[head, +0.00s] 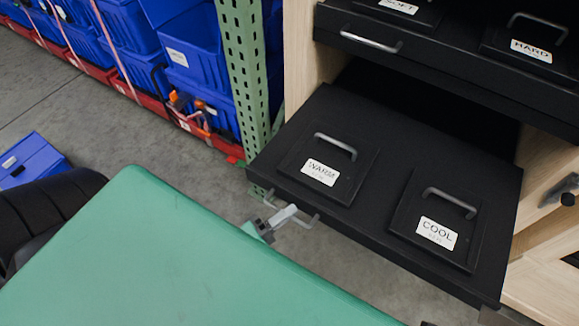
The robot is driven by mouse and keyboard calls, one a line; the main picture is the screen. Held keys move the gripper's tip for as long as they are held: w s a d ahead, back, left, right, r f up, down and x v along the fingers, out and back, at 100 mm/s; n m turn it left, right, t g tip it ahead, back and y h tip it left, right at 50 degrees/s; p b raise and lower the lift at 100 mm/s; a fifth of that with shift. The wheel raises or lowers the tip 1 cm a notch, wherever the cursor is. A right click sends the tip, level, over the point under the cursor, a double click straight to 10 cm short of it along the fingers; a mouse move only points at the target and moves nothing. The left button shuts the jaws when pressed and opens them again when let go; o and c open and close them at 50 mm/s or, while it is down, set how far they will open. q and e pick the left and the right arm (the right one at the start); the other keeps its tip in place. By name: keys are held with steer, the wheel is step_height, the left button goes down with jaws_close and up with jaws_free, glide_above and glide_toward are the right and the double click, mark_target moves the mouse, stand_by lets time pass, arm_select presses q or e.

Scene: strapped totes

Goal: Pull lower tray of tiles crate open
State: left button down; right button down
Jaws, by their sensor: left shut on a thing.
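The lower black tray (375,207) sticks out well past the front of the wooden crate (301,62), with a dark gap behind it. On it lie two square black lids or tiles with grey handles, the WARM tile (322,190) at left and the COOL tile (445,243) at right. My left gripper (283,217) is at the tray's front edge, shut on the tray's thin metal pull bar (306,221). The jaw contact is small in view. My right gripper is not seen.
An upper black tray (455,68) with a pull bar, SOFT tile (400,6) and HARD tile (531,49) sits above. A green perforated post (243,75) stands close left of the crate. Blue totes (195,45) fill a rack behind. A blue bin (30,160) is on the floor.

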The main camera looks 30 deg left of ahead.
arm_select(q)
steer(key=c, duration=1.5)
jaws_free()
steer(key=v, duration=1.3)
steer(key=shift+s+a, duration=0.2)
steer(key=shift+s, duration=0.15)
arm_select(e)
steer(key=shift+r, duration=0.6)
arm_select(q)
steer(key=shift+f, duration=0.15)
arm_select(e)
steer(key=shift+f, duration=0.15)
